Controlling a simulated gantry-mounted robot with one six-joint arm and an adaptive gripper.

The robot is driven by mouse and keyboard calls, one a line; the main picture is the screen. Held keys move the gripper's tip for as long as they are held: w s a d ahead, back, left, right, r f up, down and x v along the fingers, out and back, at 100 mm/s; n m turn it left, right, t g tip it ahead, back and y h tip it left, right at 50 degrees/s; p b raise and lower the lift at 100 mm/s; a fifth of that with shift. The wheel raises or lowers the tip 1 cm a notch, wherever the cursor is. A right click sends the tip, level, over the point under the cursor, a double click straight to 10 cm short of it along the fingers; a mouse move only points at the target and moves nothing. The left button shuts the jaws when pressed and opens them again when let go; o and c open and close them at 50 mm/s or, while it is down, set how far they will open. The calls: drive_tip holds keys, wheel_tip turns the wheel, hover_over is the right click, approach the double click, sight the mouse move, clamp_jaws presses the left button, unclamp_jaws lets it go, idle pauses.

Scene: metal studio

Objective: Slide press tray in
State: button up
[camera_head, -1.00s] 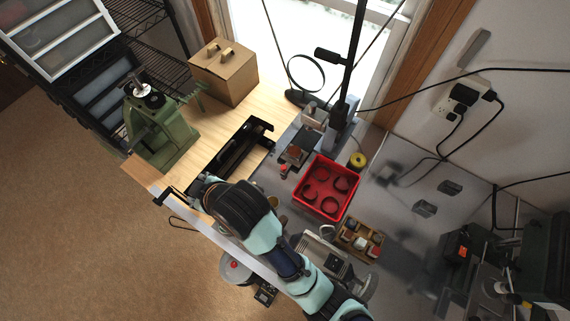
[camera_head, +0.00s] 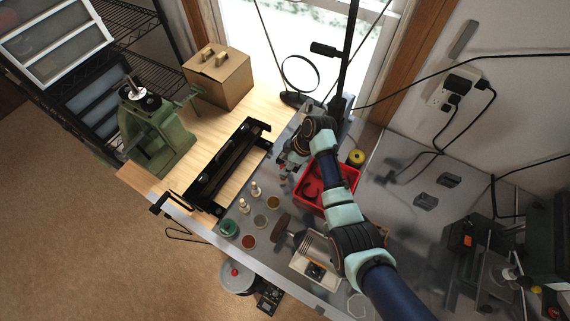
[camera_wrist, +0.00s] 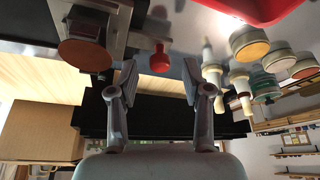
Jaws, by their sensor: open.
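The press (camera_head: 336,106) stands at the back of the grey bench by the window, partly hidden by my arm. Its press tray shows in the wrist view as a grey metal plate (camera_wrist: 138,16) beside a reddish-brown round piece (camera_wrist: 84,54). A red knob (camera_wrist: 159,60) is near the plate's edge. My gripper (camera_wrist: 160,82) is open and empty, with the red knob between and slightly beyond its fingertips, apparently untouched. In the head view my gripper (camera_head: 290,158) is over the tray's front and hides most of it. How far out the tray sits is unclear.
A red bin (camera_head: 345,178) is right of my gripper, partly under my arm. A black frame (camera_head: 228,165) lies to the left. Several small jars and pegs (camera_head: 260,221) stand toward the front edge. A yellow-topped roll (camera_head: 356,157) is behind the bin.

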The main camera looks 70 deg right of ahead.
sight(285, 162)
drive_tip(key=shift+w+f, duration=0.2)
drive_tip(key=shift+f, duration=0.4)
clamp_jaws()
drive_tip(key=d+b, duration=0.3)
drive_tip(key=shift+s+d+f, duration=0.15)
drive_tip(key=shift+s+d, duration=0.05)
drive_tip(key=shift+s, duration=0.05)
unclamp_jaws()
drive_tip(key=shift+r, duration=0.2)
